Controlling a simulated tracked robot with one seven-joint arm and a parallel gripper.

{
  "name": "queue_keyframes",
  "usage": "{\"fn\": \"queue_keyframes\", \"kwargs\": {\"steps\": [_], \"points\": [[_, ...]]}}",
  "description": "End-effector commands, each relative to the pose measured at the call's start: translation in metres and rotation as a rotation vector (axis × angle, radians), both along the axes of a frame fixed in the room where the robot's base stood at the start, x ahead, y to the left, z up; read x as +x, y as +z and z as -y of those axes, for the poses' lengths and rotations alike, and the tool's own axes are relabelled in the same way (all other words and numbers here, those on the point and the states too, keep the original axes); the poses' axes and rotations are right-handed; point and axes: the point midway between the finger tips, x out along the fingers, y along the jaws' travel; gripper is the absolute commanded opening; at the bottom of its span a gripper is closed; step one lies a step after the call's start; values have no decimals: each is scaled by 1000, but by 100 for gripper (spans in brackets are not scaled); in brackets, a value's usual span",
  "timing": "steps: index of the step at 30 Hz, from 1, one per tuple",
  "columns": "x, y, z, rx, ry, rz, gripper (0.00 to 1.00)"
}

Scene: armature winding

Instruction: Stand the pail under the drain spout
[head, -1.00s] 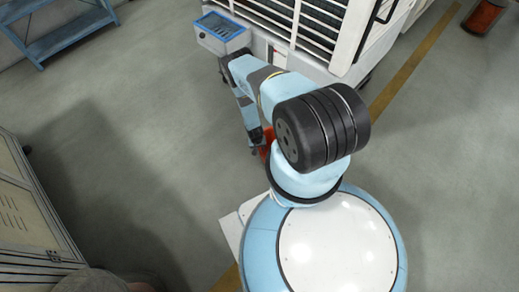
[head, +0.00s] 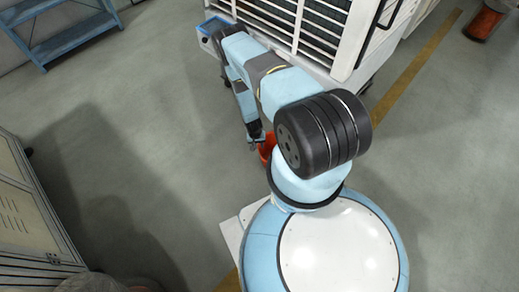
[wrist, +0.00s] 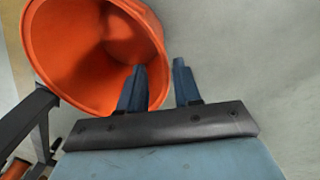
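The pail (wrist: 95,50) is orange and open-topped, and its mouth fills the upper left of the wrist view. In the head view a small part of the pail (head: 267,148) shows beside my arm, and the rest is hidden behind it. My gripper (wrist: 160,70) is open. In the wrist view its left finger overlaps the pail's near right rim and its right finger is outside the rim, with the wall between them. I cannot tell whether either touches. My gripper also shows in the head view (head: 256,141). I cannot make out a drain spout.
A white slatted machine (head: 320,35) stands at the top, with a blue-edged panel (head: 212,25) partly behind my arm. A blue shelf (head: 65,35) is top left and a pale cabinet (head: 25,215) lower left. An orange container (head: 484,22) is top right. Floor to the left is open.

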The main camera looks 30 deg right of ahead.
Motion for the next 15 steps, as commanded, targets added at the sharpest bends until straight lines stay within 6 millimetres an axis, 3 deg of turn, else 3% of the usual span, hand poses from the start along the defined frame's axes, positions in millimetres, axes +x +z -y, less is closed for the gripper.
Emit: {"fn": "queue_keyframes", "kwargs": {"steps": [6,15], "points": [[1,21,-3,0,0,0,33],[1,26,-3,0,0,-1,33]]}}
